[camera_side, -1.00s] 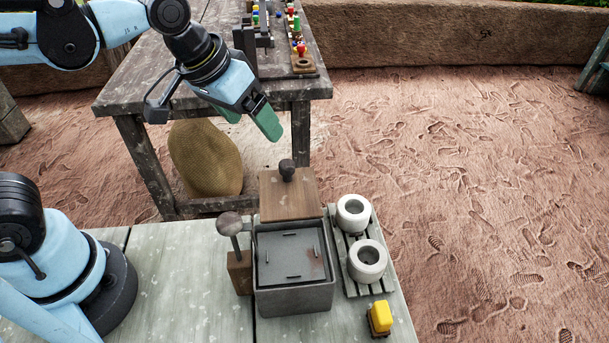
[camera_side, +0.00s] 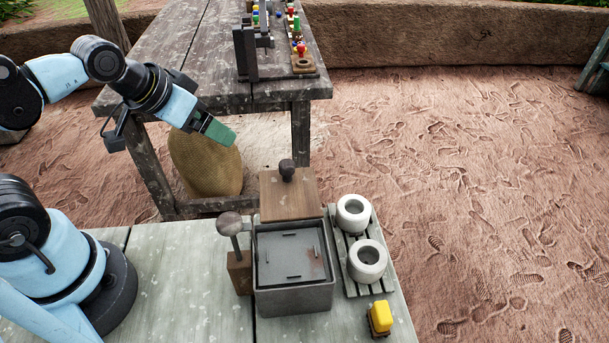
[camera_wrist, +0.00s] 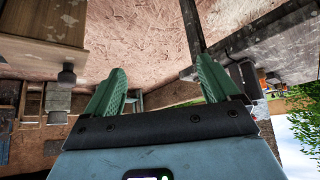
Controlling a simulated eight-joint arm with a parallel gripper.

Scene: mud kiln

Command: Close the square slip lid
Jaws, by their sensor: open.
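The square slip lid is a wooden square (camera_side: 289,195) with a dark round knob (camera_side: 287,171). In the side view it lies behind the grey square slip box (camera_side: 294,297), at its back edge. The box's top shows a dark grey inner surface with several short slots. My gripper (camera_side: 222,132) is in the air to the upper left of the lid, apart from it. In the wrist view my gripper (camera_wrist: 165,85) has its two green fingers spread wide with nothing between them.
A wooden block with a round-headed post (camera_side: 230,224) stands left of the box. Two white rings (camera_side: 366,262) sit on a slatted rack to its right, with a yellow block (camera_side: 380,317) in front. A sack (camera_side: 205,165) and a dark wooden table (camera_side: 190,75) stand behind.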

